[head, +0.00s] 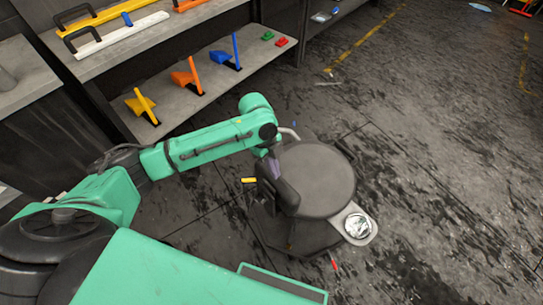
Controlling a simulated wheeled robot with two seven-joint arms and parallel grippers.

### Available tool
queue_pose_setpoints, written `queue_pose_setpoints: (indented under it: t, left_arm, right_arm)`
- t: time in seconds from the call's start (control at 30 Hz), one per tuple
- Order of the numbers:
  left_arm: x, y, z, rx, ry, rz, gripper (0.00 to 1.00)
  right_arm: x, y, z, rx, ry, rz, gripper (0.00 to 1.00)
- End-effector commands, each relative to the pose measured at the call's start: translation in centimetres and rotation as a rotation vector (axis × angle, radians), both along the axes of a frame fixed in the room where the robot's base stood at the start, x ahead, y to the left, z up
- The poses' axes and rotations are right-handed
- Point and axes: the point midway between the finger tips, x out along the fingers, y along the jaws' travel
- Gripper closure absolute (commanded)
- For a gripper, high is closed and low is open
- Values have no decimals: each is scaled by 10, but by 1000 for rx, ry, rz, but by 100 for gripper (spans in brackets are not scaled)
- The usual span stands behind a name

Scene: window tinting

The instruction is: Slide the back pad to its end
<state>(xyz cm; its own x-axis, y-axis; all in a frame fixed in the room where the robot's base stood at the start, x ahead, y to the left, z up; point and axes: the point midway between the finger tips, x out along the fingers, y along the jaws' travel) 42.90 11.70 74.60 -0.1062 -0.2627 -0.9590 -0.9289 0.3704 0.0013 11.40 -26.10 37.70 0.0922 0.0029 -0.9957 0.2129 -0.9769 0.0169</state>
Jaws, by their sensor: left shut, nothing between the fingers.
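A stool with a round grey seat (318,180) stands on the floor at the middle of the head view. A dark rounded pad (285,192), which looks like the back pad, is at the left edge of the seat. My left arm reaches in from the left, and its gripper (271,168) points down at the upper end of this pad. The gripper is shut with nothing between its fingers. The fingertips are small and partly hidden, so I cannot tell whether they touch the pad. My right gripper is out of view.
A side tray (370,236) with a shiny round dish (357,225) sticks out at the seat's lower right. A shelf (205,98) with coloured tools stands at upper left. A small yellow item (249,180) is left of the pad. The floor to the right is mostly clear.

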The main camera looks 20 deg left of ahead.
Motion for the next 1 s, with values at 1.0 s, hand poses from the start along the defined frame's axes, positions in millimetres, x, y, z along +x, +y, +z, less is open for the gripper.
queue_pose_setpoints:
  t: [1.0]
  left_arm:
    - [-1, 0, -74, 0, 2, 1, 100]
  right_arm:
    - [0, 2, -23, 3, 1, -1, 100]
